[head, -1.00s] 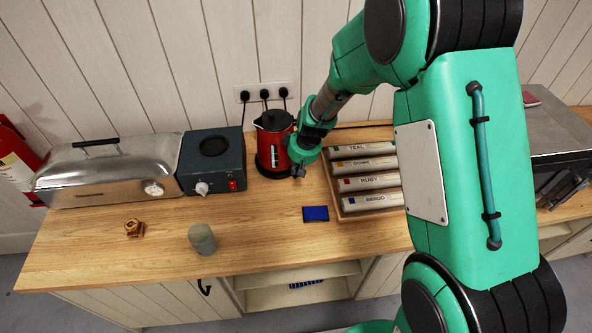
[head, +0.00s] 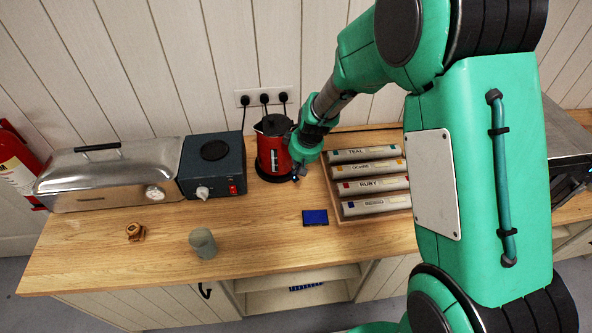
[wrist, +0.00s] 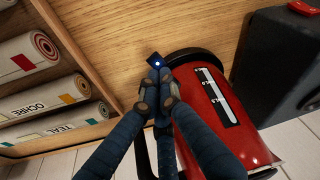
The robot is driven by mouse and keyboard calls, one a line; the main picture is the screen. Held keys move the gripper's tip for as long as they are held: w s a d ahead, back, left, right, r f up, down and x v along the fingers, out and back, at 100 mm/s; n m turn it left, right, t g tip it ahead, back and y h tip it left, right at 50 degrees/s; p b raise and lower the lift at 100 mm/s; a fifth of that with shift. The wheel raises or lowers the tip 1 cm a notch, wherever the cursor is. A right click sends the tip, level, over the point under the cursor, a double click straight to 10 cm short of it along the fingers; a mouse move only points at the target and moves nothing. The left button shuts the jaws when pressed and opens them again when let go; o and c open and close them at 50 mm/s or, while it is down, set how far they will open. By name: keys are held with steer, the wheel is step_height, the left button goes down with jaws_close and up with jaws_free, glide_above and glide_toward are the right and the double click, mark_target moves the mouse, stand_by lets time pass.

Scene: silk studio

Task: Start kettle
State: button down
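The red kettle (head: 270,155) stands upright on its black base at the back of the wooden counter. In the wrist view the kettle (wrist: 215,110) shows a white level window with marks. A small dark tab with a lit blue-white dot (wrist: 157,61) juts from the base (wrist: 195,56). My gripper (wrist: 157,88) is shut with its fingertips together and nothing visible between them. The tips are right at the tab; I cannot tell whether they touch it. In the head view my gripper (head: 297,172) is low at the kettle's right side.
A tray (head: 335,200) of labelled rolls lies close to the right of my gripper. A dark box with a knob (head: 212,165) stands left of the kettle. A blue flat block (head: 315,217) and a grey-green cylinder (head: 203,243) are in front. The counter between them is clear.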

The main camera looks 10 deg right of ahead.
steer(key=s+d+v, duration=0.1)
steer(key=s+v, duration=0.1)
steer(key=v, duration=0.9)
steer(key=shift+f+p, duration=0.4)
steer(key=shift+d+r, duration=0.1)
steer(key=shift+d, duration=0.05)
steer(key=s+d+r+m+t+b, duration=0.1)
steer(key=s+d+r+m+b, duration=0.2)
steer(key=s+r, duration=1.05)
steer(key=s+d+r+m, duration=0.1)
steer(key=s+d+r, duration=0.1)
steer(key=s, duration=0.6)
steer(key=s+d+r+m+t+h+b, duration=0.1)
steer(key=s+d+r+m, duration=0.1)
steer(key=s, duration=0.7)
steer(key=shift+s+d+r+t+h, duration=0.25)
steer(key=shift+d+r, duration=0.25)
steer(key=shift+r, duration=0.4)
